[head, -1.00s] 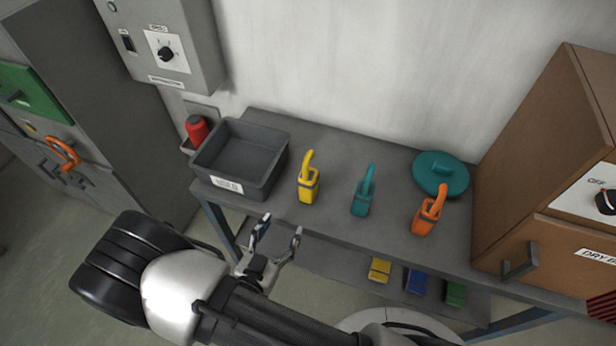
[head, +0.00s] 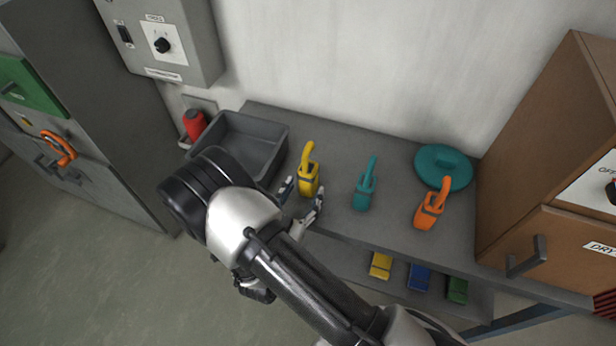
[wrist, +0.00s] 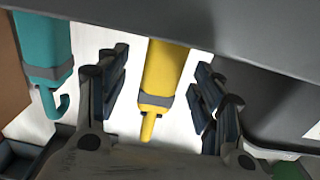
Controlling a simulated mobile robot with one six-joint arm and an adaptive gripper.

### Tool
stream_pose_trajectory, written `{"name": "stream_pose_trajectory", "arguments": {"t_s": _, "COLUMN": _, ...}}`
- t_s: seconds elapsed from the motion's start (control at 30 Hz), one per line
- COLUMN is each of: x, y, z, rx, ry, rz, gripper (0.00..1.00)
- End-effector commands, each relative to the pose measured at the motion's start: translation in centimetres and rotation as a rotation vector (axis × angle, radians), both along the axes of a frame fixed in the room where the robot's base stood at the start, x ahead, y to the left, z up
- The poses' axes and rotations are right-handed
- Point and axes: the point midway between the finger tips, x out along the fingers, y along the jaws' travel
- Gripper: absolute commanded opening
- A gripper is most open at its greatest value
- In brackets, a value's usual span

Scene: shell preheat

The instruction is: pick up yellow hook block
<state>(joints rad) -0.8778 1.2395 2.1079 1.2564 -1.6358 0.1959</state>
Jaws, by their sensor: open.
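The yellow hook block (head: 309,172) stands upright on the grey table, with a grey band around its body and its hook on top. My gripper (head: 303,192) is open at the table's front edge, its fingers to either side of the block's lower front in the head view. In the wrist view, the yellow block (wrist: 165,75) shows between the two open fingers (wrist: 158,95), with visible gaps on both sides. I cannot tell how far the fingers reach along its depth.
A teal hook block (head: 365,187) and an orange one (head: 431,206) stand to the right. A teal round lid (head: 443,166) lies behind them. A grey bin (head: 275,134) is close on the left. A brown cabinet (head: 545,150) bounds the table's right. Small coloured blocks sit on the lower shelf.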

Motion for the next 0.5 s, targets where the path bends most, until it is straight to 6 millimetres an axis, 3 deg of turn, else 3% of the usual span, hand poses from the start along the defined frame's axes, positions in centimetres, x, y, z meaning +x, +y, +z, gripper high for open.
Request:
{"name": "stream_pose_trajectory", "arguments": {"t_s": 0.3, "x": 4.1, "y": -1.3, "z": -0.1, "rx": 0.002, "ry": -0.001, "rz": -0.005, "gripper": 0.61}}
{"name": "stream_pose_trajectory", "arguments": {"t_s": 0.5, "x": 4.8, "y": -1.5, "z": 0.0, "rx": -0.001, "ry": 0.001, "rz": -0.001, "gripper": 0.61}}
